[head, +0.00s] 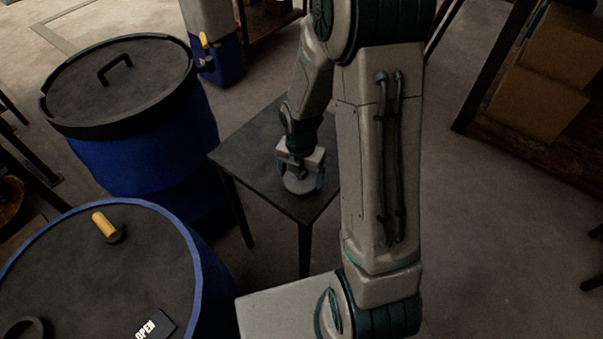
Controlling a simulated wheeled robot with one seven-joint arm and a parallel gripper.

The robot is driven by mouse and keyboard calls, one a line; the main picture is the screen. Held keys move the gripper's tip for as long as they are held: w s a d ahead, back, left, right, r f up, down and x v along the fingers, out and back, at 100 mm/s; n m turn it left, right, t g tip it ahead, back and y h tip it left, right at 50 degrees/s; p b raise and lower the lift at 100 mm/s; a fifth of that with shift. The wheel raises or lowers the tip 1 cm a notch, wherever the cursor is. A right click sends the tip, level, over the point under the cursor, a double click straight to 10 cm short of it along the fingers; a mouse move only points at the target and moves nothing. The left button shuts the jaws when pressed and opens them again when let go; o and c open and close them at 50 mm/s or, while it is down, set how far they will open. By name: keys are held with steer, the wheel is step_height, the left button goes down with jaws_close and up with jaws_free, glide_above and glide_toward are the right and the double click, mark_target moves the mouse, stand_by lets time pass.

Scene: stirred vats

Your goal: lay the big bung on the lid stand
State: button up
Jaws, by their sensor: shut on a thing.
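My gripper (302,172) is over the dark square-topped stand (245,150), which I take to be the lid stand. It is shut on a pale round thing, the big bung (298,186), low at the stand's top. I cannot tell whether the bung touches the top. The gripper's fingers partly cover the bung, and my arm hides the right part of the stand.
A blue vat (195,268) at front left has a dark top with a yellow handle (105,225), a dark ring (24,328) and an OPEN sign (150,326). Another blue vat (150,165) behind it wears a black handled lid (118,88). Boxes (540,88) stand right; floor there is clear.

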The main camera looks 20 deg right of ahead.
steer(key=shift+f, duration=0.2)
steer(key=o, duration=0.9)
steer(key=shift+c, duration=0.2)
steer(key=shift+r, duration=0.1)
steer(key=shift+r, duration=0.1)
